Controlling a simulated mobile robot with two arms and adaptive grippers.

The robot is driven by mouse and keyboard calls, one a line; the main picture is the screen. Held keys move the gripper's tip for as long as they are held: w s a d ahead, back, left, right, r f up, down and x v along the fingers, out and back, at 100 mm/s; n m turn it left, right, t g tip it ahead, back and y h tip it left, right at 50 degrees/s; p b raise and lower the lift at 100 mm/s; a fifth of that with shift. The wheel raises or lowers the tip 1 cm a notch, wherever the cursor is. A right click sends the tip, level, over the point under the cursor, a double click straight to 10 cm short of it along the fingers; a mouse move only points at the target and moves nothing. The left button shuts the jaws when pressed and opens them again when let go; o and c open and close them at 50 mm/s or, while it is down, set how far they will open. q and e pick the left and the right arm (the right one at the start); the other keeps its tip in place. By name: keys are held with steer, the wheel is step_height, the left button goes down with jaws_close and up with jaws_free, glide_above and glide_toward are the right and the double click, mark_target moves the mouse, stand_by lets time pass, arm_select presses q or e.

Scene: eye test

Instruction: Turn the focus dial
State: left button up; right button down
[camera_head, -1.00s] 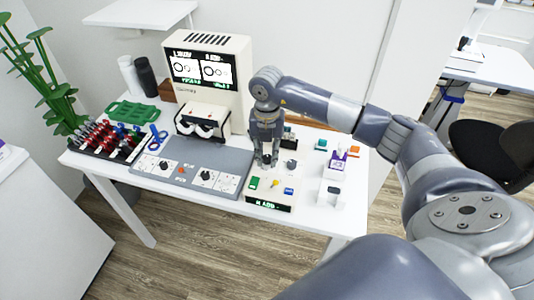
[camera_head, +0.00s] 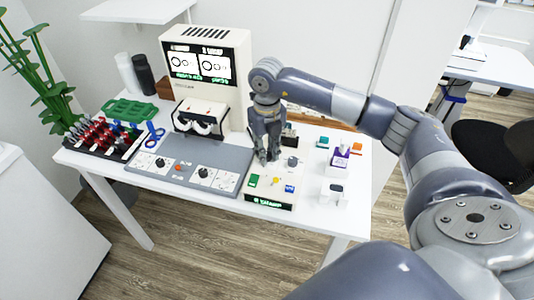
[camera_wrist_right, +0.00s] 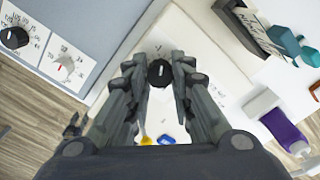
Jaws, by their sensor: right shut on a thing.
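My right gripper (camera_head: 266,160) points down over the back left part of a white control box (camera_head: 284,173). In the right wrist view, a black dial with a pale pointer line (camera_wrist_right: 160,73) sits between the fingertips of this gripper (camera_wrist_right: 160,76), which is shut on it. The fingers hide this dial in the head view. Small markings surround the dial, too small to read. A grey knob (camera_head: 291,162) stands to the right of the gripper on the same box. My left gripper is not in view.
The box has green (camera_head: 253,181), yellow (camera_head: 275,181) and blue (camera_head: 289,188) buttons. A grey panel (camera_head: 225,158) with dials lies to its left. The cream device with a screen (camera_head: 201,66) stands behind. A purple-labelled item (camera_head: 341,158) and small blocks stand right.

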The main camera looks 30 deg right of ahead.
steer(key=shift+n+b, duration=0.4)
steer(key=shift+n, duration=0.7)
steer(key=c, duration=1.4)
jaws_free()
steer(key=shift+o, duration=0.2)
steer(key=shift+r, duration=0.2)
step_height(320, 180, up, 12)
steer(key=shift+f, duration=0.15)
